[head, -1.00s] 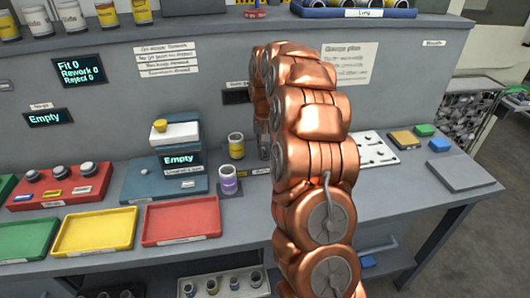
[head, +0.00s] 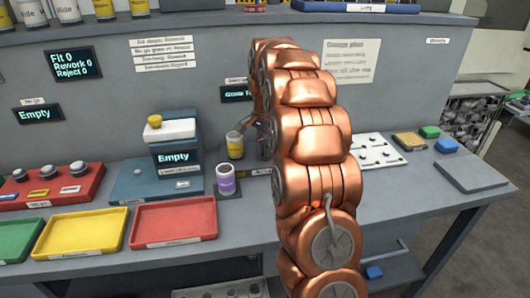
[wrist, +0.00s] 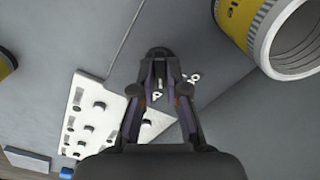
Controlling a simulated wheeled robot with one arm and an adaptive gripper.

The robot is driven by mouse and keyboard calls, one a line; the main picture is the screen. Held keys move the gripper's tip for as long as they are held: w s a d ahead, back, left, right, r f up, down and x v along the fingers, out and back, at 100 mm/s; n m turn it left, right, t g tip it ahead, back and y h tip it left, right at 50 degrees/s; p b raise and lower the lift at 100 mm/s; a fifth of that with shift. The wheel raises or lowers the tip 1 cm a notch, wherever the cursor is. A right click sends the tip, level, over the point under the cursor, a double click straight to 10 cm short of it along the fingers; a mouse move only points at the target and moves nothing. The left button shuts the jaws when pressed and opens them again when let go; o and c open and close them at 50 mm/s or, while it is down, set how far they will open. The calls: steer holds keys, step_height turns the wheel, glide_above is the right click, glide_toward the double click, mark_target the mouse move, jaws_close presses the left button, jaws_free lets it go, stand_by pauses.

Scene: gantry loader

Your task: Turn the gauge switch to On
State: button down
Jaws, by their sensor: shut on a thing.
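The gauge switch (wrist: 158,54) is a small dark knob on the grey surface in the wrist view, mostly covered by my fingers. White lettering shows beside and between the fingers, too small to read fully. My gripper (wrist: 160,75) is shut on the switch. In the head view my copper arm hides the switch, and only a grey part of my gripper (head: 248,125) shows left of the arm. The gauge display (head: 238,93) on the back panel is lit with partly hidden text.
A yellow cylinder (head: 235,145) and a purple-banded one (head: 226,180) stand close left of my gripper. A white perforated plate (head: 378,152) lies to the right. Red (head: 174,222) and yellow (head: 83,232) trays line the front edge.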

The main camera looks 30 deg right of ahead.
steer(key=shift+m, duration=0.6)
steer(key=c, duration=1.2)
jaws_free()
steer(key=shift+r, duration=0.1)
step_height(320, 180, up, 12)
steer(key=shift+f, duration=0.1)
